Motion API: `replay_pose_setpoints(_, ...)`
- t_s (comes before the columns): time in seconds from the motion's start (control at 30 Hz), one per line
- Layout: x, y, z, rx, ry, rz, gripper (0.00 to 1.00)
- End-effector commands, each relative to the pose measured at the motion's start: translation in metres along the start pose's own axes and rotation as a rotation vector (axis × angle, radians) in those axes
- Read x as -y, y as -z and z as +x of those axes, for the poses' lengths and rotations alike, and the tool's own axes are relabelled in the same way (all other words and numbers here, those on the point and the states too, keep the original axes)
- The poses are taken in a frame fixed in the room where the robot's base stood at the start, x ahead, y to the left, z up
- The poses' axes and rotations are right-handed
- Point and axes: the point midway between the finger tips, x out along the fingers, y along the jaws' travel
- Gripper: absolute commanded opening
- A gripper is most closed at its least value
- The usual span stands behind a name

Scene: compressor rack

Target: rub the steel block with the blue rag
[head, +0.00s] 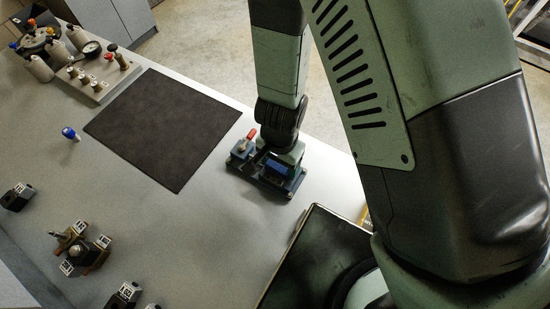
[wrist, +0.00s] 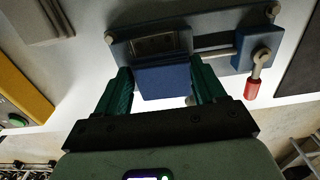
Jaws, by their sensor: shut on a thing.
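My gripper (wrist: 163,85) has its green fingers shut on a folded blue rag (wrist: 165,82). The rag also shows as a bright blue patch under my wrist in the head view (head: 276,169). A blue vise (wrist: 255,48) with a red-handled screw lies just beyond the rag; it also shows in the head view (head: 242,150). A dark grey metal piece, apparently the steel block (wrist: 153,44), sits in the vise beside the rag. I cannot tell whether the rag touches it. In the head view my arm and the vise hide the block.
A dark mat (head: 165,128) lies left of the vise. A blue-capped item (head: 70,134), a valve-like fitting (head: 80,250) and small dark blocks stand on the left. A gauge manifold (head: 98,72) stands at the back left. The bench between mat and front fittings is clear.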

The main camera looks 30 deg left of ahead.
Motion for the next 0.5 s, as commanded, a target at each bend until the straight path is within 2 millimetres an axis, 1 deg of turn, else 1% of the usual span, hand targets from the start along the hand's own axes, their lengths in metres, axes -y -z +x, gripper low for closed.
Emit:
replay_pose_setpoints(0.03, -0.006, 0.0, 0.0, 0.003, -0.002, 0.003, 0.41)
replay_pose_setpoints(0.17, -0.018, -0.001, -0.001, 0.003, -0.001, 0.002, 0.41)
replay_pose_setpoints(0.23, -0.016, 0.0, -0.004, -0.001, 0.0, -0.004, 0.41)
replay_pose_setpoints(0.3, -0.015, 0.0, -0.022, -0.005, 0.005, -0.006, 0.41)
replay_pose_setpoints(0.5, -0.016, 0.0, -0.039, -0.002, 0.002, -0.003, 0.41)
